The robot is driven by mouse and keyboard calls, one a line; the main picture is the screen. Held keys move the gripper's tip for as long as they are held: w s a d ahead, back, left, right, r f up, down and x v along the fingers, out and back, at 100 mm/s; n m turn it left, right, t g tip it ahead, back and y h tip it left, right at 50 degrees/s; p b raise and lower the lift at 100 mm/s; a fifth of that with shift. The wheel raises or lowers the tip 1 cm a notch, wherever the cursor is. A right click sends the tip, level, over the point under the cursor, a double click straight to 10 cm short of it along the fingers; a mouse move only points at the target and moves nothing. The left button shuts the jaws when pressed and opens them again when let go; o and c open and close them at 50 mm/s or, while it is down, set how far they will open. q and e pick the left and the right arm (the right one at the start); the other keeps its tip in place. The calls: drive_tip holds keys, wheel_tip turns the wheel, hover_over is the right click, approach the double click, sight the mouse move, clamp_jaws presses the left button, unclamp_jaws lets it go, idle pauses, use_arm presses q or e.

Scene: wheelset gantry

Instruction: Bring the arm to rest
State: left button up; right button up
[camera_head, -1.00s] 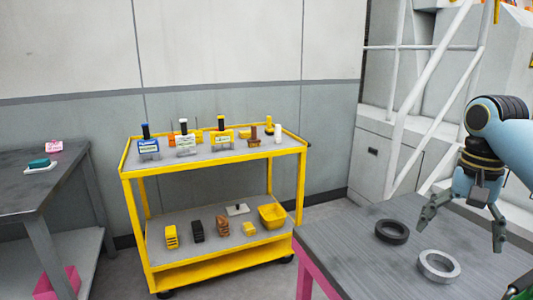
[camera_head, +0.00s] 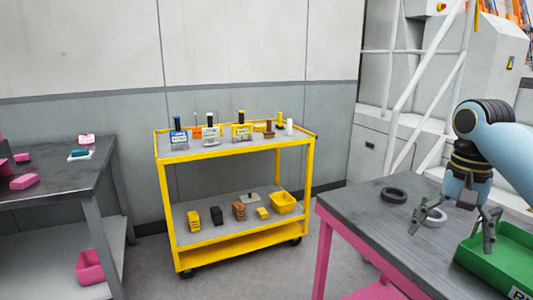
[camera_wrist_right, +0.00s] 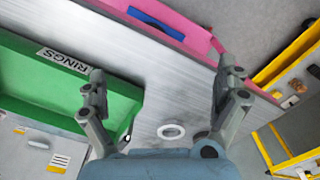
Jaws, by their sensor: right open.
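My right gripper (camera_head: 450,236) hangs, fingers down, at the right of the head view, over the grey workbench (camera_head: 358,212). Its two fingers are spread apart and nothing is between them; they also show in the right wrist view (camera_wrist_right: 163,78). A light grey ring (camera_head: 437,215) lies on the bench, partly hidden behind a finger. It also shows in the right wrist view (camera_wrist_right: 171,131). A dark ring (camera_head: 393,195) lies flat to its left. My left gripper is not in view.
A green crate (camera_head: 510,238), labelled RINGS in the wrist view, stands on the bench close to my right gripper. A yellow trolley (camera_head: 240,154) with several items stands at mid-picture. A dark table (camera_head: 50,190) is at the left. Floor is clear between trolley and bench.

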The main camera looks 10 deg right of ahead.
drive_tip(key=s+a+f+g+b, duration=0.1)
drive_tip(key=s+a+f+b, duration=0.1)
drive_tip(key=s+f, duration=0.7)
drive_tip(key=s+a+f+g+y+b, duration=0.15)
drive_tip(key=s+f, duration=0.35)
drive_tip(key=f, duration=0.9)
drive_tip(key=s+a+f+g+h+b, duration=0.1)
drive_tip(key=s+a+f+g, duration=0.1)
drive_tip(key=s+f, duration=0.7)
use_arm(q)
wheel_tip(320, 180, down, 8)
drive_tip(key=b, duration=0.3)
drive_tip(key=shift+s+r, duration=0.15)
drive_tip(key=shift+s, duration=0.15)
use_arm(e)
drive_tip(key=s+a+f+n+t, duration=0.1)
drive_tip(key=s+f+n, duration=0.2)
drive_tip(key=s+f, duration=0.4)
drive_tip(key=s+a+f+n+t+h, duration=0.1)
drive_tip(key=s+f+n+t, duration=0.1)
drive_tip(key=s+f, duration=0.4)
drive_tip(key=s+a+f+n+t, duration=0.1)
drive_tip(key=s+f+n+t, duration=0.1)
drive_tip(key=s+f+n, duration=0.2)
drive_tip(key=s+f, duration=0.3)
drive_tip(key=f, duration=0.4)
drive_tip(key=shift+s+a, duration=0.25)
drive_tip(key=shift+s, duration=0.1)
